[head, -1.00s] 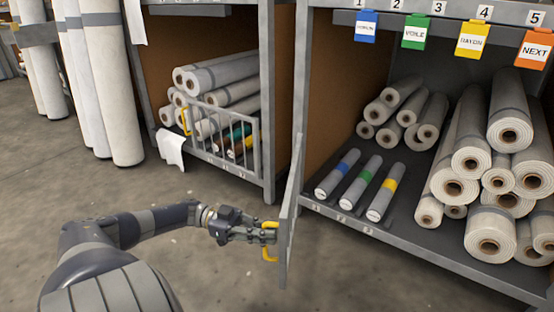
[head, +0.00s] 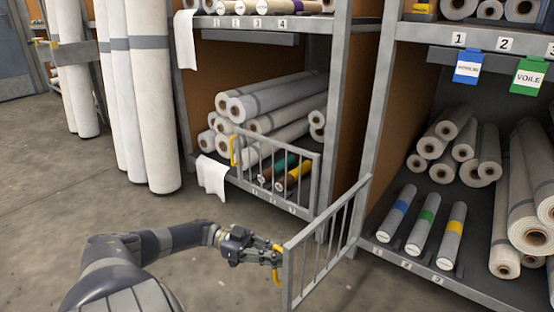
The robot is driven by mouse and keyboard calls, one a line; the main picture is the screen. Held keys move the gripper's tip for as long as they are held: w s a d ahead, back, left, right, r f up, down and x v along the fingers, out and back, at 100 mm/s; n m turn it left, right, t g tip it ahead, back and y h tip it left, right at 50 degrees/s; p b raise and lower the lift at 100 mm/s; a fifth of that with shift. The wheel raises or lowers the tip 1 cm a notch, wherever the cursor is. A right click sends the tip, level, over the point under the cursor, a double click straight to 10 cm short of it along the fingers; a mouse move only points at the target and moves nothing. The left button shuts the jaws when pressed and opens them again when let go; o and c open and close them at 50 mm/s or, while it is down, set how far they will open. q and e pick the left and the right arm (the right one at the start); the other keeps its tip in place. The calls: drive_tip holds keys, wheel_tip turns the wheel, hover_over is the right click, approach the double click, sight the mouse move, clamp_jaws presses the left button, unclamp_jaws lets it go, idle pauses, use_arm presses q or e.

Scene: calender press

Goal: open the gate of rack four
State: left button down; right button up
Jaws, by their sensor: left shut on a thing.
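A grey barred gate (head: 325,240) stands swung outward from the post between the two rack bays, over the floor. Its yellow handle (head: 277,266) is on the free end, at the left. My left gripper (head: 270,257) is shut on this handle, with my arm reaching in from the lower left. The right-hand bay behind the gate shows its shelf front uncovered, with rolls banded blue (head: 397,213), green (head: 423,225) and yellow (head: 451,236) lying on it. Which rack is number four cannot be read here. My right gripper is not in view.
Another barred gate (head: 277,168) with a yellow handle (head: 235,151) stands across the left bay, which holds stacked rolls. Tall white rolls (head: 150,100) stand at the left. A white cloth (head: 213,178) hangs by that bay. The floor (head: 60,200) at left is clear.

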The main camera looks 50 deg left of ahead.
use_arm(q)
drive_tip(key=shift+s+f, duration=0.25)
drive_tip(key=shift+s, duration=0.05)
drive_tip(key=c, duration=1.7)
unclamp_jaws()
drive_tip(key=shift+s, duration=0.1)
drive_tip(key=shift+o, duration=0.2)
drive_tip(key=shift+a+r, duration=0.1)
drive_tip(key=shift+a, duration=0.2)
drive_tip(key=v, duration=0.7)
